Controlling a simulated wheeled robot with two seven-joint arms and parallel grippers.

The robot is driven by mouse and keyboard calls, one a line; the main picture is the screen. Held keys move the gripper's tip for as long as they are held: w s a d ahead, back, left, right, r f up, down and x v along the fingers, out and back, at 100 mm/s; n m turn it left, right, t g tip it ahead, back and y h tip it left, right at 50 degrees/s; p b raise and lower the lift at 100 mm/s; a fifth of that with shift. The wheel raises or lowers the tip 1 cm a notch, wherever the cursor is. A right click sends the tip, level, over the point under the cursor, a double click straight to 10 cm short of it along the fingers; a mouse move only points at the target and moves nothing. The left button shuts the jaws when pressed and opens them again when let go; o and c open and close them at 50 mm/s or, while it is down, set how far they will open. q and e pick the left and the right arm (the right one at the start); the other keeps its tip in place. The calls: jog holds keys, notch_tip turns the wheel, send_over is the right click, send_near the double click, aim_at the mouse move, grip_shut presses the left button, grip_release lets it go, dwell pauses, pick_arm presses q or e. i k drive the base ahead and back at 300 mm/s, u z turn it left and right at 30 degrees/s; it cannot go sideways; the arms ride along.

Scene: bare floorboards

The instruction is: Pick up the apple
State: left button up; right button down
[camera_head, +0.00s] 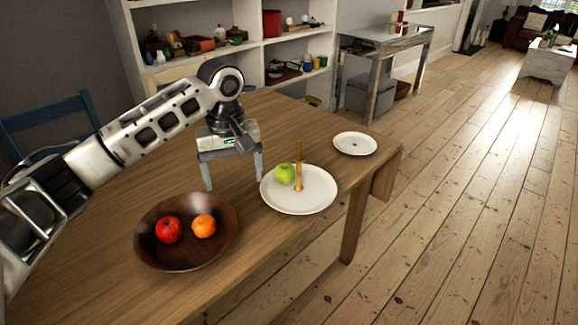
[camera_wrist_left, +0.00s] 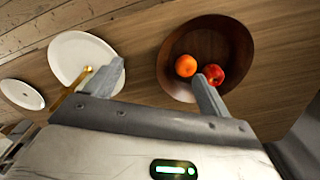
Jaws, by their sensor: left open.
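A red apple (camera_head: 168,230) lies in the dark wooden bowl (camera_head: 150,258), left of an orange (camera_head: 204,226). A green apple (camera_head: 284,174) sits on the larger white plate (camera_head: 310,206), beside a gold candlestick (camera_head: 299,168). My left gripper (camera_head: 234,181) is open and empty above the table, between bowl and plate, fingers pointing down. In the left wrist view the red apple (camera_wrist_left: 213,75) and orange (camera_wrist_left: 186,66) show in the bowl (camera_wrist_left: 232,40), near the right finger. The green apple does not show there. My right gripper is not in view.
The wooden table (camera_head: 262,120) has free room behind and left of the bowl. A small white plate (camera_head: 355,144) lies near its right end. A blue chair (camera_head: 55,125) stands at the left. Shelves (camera_head: 250,45) stand behind, and open floorboards lie right.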

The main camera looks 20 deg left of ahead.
aim_at(284, 172)
jog(key=i, duration=0.85)
